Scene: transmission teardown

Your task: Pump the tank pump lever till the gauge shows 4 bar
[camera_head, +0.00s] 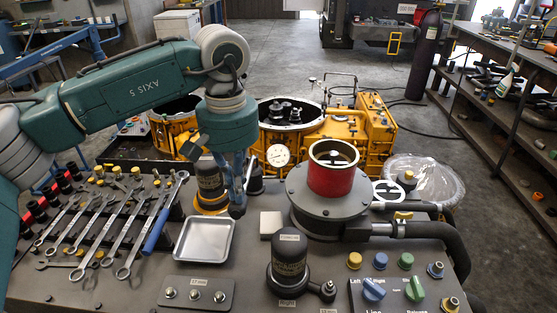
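A round white gauge (278,155) stands behind the workbench, near the yellow machine; its needle and numbers are too small to read. I cannot clearly make out the tank pump lever. My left arm reaches in from the left, and my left gripper (237,200) points down above the back of the bench. It is beside a black cylinder with a yellow base (211,205) and just above the back right of a metal tray. Its fingers are seen edge-on, so whether they are open or hold something is unclear. My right gripper is not in view.
The silver tray (204,243) looks empty. Several wrenches (128,235) lie at the left. A red cylinder on a grey round housing (328,212) stands right of centre. A black cylinder (288,265) and knobs (374,289) are in front. A yellow machine (360,125) stands behind.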

